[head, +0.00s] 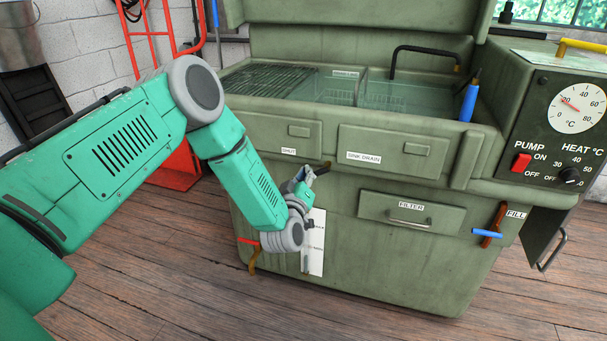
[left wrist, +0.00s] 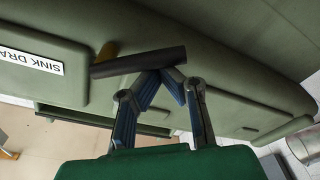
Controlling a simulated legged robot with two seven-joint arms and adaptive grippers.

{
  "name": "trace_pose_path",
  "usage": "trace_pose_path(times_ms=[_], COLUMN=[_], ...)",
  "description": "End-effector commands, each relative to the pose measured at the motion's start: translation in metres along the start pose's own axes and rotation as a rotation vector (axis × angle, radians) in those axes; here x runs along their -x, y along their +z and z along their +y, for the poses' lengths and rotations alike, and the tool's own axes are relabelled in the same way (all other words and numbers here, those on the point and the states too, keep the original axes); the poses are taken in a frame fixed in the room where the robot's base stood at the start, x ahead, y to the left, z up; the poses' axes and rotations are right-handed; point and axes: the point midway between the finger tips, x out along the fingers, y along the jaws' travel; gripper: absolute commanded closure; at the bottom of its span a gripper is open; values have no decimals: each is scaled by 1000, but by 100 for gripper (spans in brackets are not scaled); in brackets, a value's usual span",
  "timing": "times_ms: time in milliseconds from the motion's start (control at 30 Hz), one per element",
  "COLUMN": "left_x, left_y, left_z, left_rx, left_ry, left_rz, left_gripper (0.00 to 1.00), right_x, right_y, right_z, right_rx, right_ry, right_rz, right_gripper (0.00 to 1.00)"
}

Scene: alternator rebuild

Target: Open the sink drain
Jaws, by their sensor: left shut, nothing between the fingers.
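The green parts washer has a "SINK DRAIN" label (head: 364,158) on its front, also in the left wrist view (left wrist: 34,55), and a "SHUT" label (head: 288,151) to its left. Below and between these labels a dark lever handle (head: 322,168) sticks out. In the left wrist view the black handle (left wrist: 138,62) lies crosswise, with a brass-coloured piece (left wrist: 107,50) at its left end. My left gripper (head: 306,176) is at the handle. Its fingertips (left wrist: 165,76) are shut and empty, against or just beside the bar; contact is unclear. My right gripper is not in view.
A brass valve with a red handle (head: 249,241) sits low at the washer's left. A filter drawer (head: 410,212) and a blue-gripped fill lever (head: 487,233) are on the right. The control panel (head: 570,120) stands further right. The wooden floor (head: 180,270) in front is clear.

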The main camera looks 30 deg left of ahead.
Motion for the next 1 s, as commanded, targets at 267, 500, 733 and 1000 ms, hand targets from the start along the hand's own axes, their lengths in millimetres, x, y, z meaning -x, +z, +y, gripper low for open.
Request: trace_pose_path(times_ms=[267, 500, 733, 1000], left_x=[2, 4, 5, 7], left_y=[14, 26, 36, 44], left_z=[-6, -6, -4, 0], left_rx=[261, 487, 689, 861], left_ry=[-39, -71, -98, -122], left_rz=[1, 1, 1, -1], left_gripper=[100, 100, 100, 100], right_x=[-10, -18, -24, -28], right_y=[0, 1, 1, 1], right_z=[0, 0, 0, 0], right_rx=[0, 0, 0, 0], right_ry=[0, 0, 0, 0], right_rz=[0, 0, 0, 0], right_gripper=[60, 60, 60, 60])
